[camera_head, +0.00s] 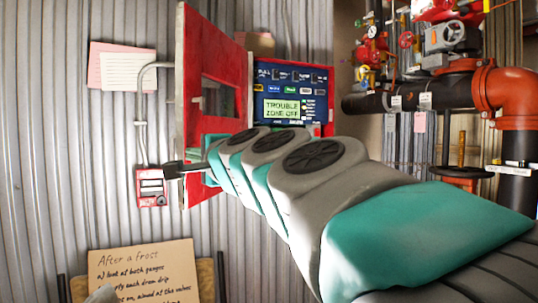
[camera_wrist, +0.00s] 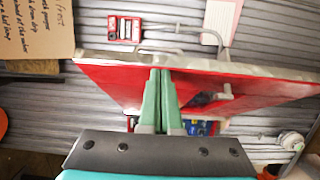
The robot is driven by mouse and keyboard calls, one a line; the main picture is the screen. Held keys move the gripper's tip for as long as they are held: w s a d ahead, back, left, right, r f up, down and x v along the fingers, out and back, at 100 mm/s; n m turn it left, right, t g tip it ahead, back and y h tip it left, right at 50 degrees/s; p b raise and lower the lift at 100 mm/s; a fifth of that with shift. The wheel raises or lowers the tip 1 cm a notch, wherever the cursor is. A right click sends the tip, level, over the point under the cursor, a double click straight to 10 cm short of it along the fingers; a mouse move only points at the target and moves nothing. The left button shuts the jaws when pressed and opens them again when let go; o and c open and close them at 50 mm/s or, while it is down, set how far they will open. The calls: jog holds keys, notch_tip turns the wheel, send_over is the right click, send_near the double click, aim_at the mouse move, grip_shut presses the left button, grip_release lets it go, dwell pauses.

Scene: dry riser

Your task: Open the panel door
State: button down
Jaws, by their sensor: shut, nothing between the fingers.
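The red panel door (camera_head: 213,65), with a window opening, stands swung out to the left of its box in the head view. The blue alarm panel (camera_head: 290,78) inside is exposed, its green display reading "TROUBLE ZONE OFF". In the wrist view the door (camera_wrist: 108,82) spans the picture, with part of the blue panel (camera_wrist: 205,128) below it. My gripper (camera_wrist: 160,73) is shut and empty, its green fingers in front of the door's red face, tips near the edge. I cannot tell whether they touch it. In the head view my arm hides the door's lower part and the fingertips are unclear.
A small red wall box (camera_head: 151,187) with grey conduit is left of the door, below pinned papers (camera_head: 124,70). A cardboard note (camera_head: 143,270) is at lower left. Red and black pipes (camera_head: 505,92) with valves fill the right side. The corrugated wall left of the door is mostly bare.

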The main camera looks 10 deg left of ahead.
jog(key=w+d+b+v, duration=0.1)
jog(key=v, duration=1.2)
jog(key=s+d+f+n+g+h, duration=0.1)
jog(key=d+f+n+g+h, duration=0.15)
jog(key=f, duration=0.75)
jog(key=s+d+f+n+g+h, duration=0.15)
jog(key=d+f, duration=0.25)
jog(key=f, duration=0.5)
jog(key=s+d+f+n+g+h, duration=0.1)
jog(key=d+f+g+h, duration=0.15)
jog(key=f, duration=0.75)
jog(key=s+d+f+n+g+h, duration=0.3)
jog(key=s+d+f+g+h, duration=0.3)
jog(key=s+d+f, duration=1.4)
jog(key=shift+s+d+n+g, duration=0.3)
jog(key=shift+s+g, duration=0.15)
jog(key=shift+g, duration=0.5)
jog(key=shift+h, duration=0.25)
